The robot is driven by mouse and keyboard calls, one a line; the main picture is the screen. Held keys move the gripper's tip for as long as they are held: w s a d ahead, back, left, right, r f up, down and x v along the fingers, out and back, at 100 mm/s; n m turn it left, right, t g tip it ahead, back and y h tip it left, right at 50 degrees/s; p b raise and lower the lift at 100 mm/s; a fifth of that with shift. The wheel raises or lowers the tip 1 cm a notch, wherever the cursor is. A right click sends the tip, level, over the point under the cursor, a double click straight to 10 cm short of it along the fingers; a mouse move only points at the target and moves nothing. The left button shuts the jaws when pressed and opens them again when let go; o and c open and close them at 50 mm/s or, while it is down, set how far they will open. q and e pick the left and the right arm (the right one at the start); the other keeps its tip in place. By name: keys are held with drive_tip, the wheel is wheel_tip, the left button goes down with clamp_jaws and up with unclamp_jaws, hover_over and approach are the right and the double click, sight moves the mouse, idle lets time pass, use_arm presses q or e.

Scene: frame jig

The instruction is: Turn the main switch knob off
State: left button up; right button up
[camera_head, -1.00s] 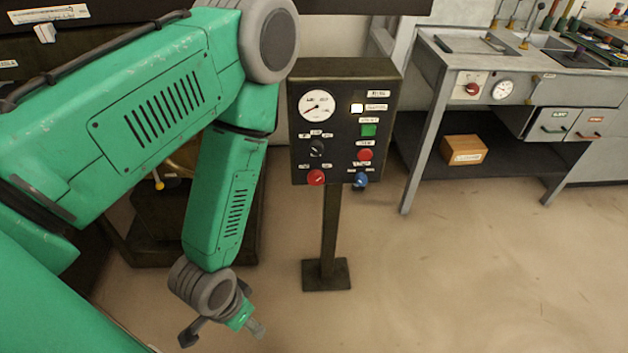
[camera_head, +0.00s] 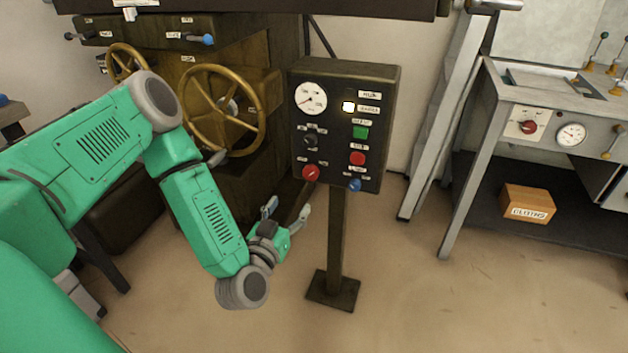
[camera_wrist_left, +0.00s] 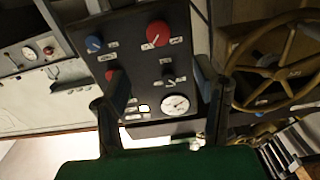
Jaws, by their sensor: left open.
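A dark control panel (camera_head: 337,84) on a post carries a red knob (camera_head: 311,173) at its lower left, a blue knob (camera_head: 354,185) at its lower right and a black knob (camera_head: 310,140) above the red one. The labels are too small to read, so I cannot tell which is the main switch. My left gripper (camera_head: 286,210) is open and empty, below and left of the panel, apart from it. In the left wrist view the panel appears upside down, with the red knob (camera_wrist_left: 157,33) and blue knob (camera_wrist_left: 94,43) beyond the open fingers (camera_wrist_left: 160,100).
The panel also has a gauge (camera_head: 311,98), a lit lamp (camera_head: 348,107), a green button (camera_head: 360,132) and a red button (camera_head: 357,158). A brass handwheel (camera_head: 221,70) stands behind my arm. A bench (camera_head: 497,85) with another red knob (camera_head: 528,127) stands at right.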

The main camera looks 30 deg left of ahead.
use_arm(q)
drive_tip(key=b, duration=0.1)
approach(310, 174)
drive_tip(key=a, duration=0.2)
drive_tip(key=w+b, duration=0.2)
drive_tip(key=w, duration=0.7)
drive_tip(key=shift+w, duration=0.15)
drive_tip(key=shift+w+a+f, duration=0.1)
drive_tip(key=shift+w+a, duration=0.1)
drive_tip(key=shift+a, duration=0.1)
drive_tip(key=shift+w+a+f, duration=0.1)
drive_tip(key=shift+a, duration=0.3)
drive_tip(key=shift+d, duration=0.2)
drive_tip(key=shift+c, duration=0.8)
drive_tip(key=shift+d, duration=0.35)
drive_tip(key=c, duration=1)
drive_tip(key=shift+o, duration=0.2)
drive_tip(key=shift+a, duration=0.1)
use_arm(e)
drive_tip(key=f, duration=0.3)
drive_tip(key=shift+a, duration=0.25)
